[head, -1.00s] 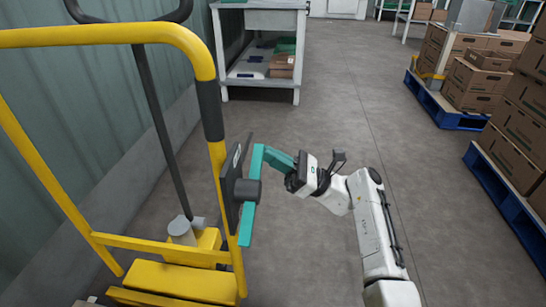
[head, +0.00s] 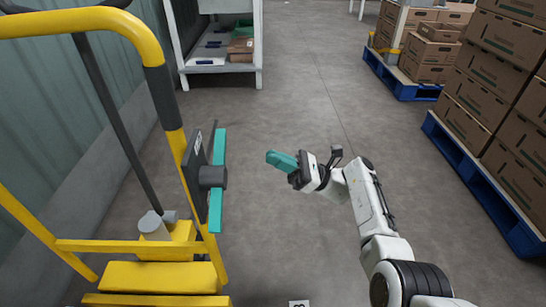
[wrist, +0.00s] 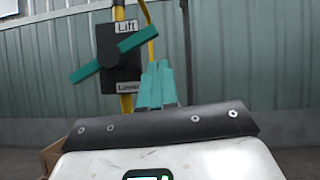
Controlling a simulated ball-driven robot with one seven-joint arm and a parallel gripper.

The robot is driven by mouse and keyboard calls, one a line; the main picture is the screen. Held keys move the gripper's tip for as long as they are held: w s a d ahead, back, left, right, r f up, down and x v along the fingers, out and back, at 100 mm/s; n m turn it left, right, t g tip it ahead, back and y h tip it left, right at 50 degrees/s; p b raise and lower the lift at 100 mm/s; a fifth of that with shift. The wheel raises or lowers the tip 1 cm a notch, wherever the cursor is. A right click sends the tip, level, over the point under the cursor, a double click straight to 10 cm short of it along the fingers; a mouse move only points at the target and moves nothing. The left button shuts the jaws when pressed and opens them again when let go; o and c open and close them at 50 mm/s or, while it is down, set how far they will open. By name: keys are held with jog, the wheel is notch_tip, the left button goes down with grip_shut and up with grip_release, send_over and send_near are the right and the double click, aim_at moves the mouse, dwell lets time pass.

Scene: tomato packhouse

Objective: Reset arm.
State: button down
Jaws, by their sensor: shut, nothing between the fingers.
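My gripper (head: 272,157) is shut and empty, with teal fingers pointing left in the head view. It is held in open air over the floor, to the right of the lever and apart from it. In the wrist view the shut fingers (wrist: 157,84) stand up in the middle. The teal lever (head: 218,180) is on a dark panel on the yellow frame. In the wrist view the lever (wrist: 118,56) lies tilted across its hub, between a "Lift" label (wrist: 126,27) above and a partly hidden "Lower" label (wrist: 128,87) below.
The yellow frame (head: 163,97) stands close on the left, by a corrugated wall (head: 70,110). A grey shelf unit (head: 218,70) is at the back. Blue pallets (head: 490,190) with stacked cartons (head: 500,100) line the right. The floor between is clear.

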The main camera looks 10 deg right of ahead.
jog(key=s+a+f+n+g+h, duration=0.1)
jog(key=s+f+n+h, duration=0.5)
jog(key=f, duration=0.5)
jog(key=s+f+n+g+h, duration=0.15)
jog(key=s+f+h, duration=0.25)
jog(key=s+f, duration=0.65)
jog(key=s+d+f+n+h, duration=0.3)
jog(key=s+d+f+h, duration=0.15)
jog(key=s, duration=0.35)
jog(key=s+d+f+n+h, duration=0.3)
jog(key=s+d+n+h, duration=0.15)
jog(key=s, duration=0.35)
jog(key=s+d+r+n+h, duration=0.3)
jog(key=s+d+r+h, duration=0.35)
jog(key=s, duration=0.25)
notch_tip(320, 180, up, 35)
jog(key=p, duration=3.5)
jog(key=shift+w+d+y, duration=0.15)
jog(key=shift+w+y, duration=0.1)
jog(key=shift+y, duration=0.2)
jog(key=shift+f, duration=0.1)
